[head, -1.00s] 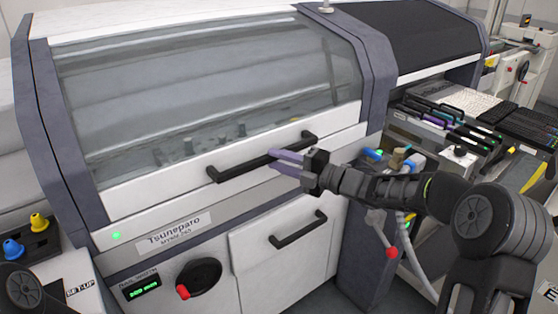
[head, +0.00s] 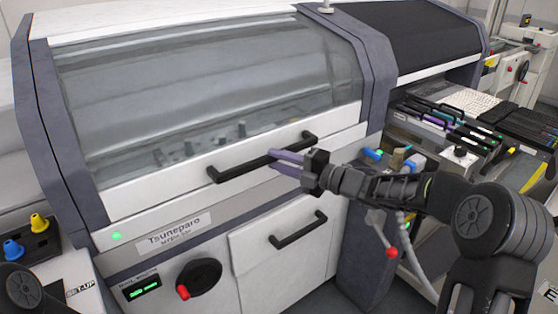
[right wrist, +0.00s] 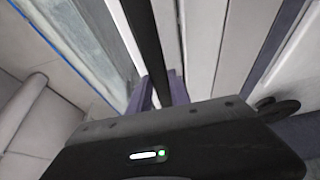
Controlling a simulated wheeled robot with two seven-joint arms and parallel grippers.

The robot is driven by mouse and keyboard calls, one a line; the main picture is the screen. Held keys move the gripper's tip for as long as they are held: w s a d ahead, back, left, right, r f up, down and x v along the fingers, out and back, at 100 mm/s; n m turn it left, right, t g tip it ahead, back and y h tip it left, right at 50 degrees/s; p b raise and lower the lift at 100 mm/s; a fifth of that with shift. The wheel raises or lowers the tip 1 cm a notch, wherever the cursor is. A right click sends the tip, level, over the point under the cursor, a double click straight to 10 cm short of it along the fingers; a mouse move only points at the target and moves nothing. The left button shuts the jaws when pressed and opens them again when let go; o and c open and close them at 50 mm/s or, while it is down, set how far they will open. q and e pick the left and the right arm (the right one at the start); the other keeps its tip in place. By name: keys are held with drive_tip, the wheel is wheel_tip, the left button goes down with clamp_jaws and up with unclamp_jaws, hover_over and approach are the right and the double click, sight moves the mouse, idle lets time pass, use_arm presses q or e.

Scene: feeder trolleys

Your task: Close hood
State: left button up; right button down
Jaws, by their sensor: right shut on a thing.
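The hood (head: 215,90) of the white machine is a clear curved window in a white frame. It looks lowered, its lower white edge lying against the machine's front. A black bar handle (head: 232,170) runs along that lower edge. My right gripper (head: 276,158) has its purple fingers at the middle of this handle. In the right wrist view the black handle bar (right wrist: 146,50) runs between the purple fingers (right wrist: 160,92), which are shut on it. My left gripper does not show in either view.
A second black handle (head: 299,229) sits on a white panel below. A black dial with a red knob (head: 184,291) is at lower front. Coloured fittings (head: 375,155) and a red-tipped lever (head: 391,252) stand near my right arm. A feeder trolley (head: 440,120) is at right.

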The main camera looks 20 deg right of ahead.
drive_tip(key=s+d+r+g+h+p, duration=0.1)
drive_tip(key=s+r+p, duration=0.2)
drive_tip(key=r+p, duration=0.4)
drive_tip(key=shift+s+d+r+m+p, duration=0.2)
drive_tip(key=shift+s+r+m+p, duration=0.15)
drive_tip(key=shift+r, duration=0.1)
drive_tip(key=c, duration=1.2)
unclamp_jaws()
drive_tip(key=f+b+v, duration=0.1)
drive_tip(key=v, duration=0.6)
drive_tip(key=shift+s+d+r+b, duration=0.25)
drive_tip(key=shift+d+r+b, duration=0.1)
drive_tip(key=shift+r, duration=0.2)
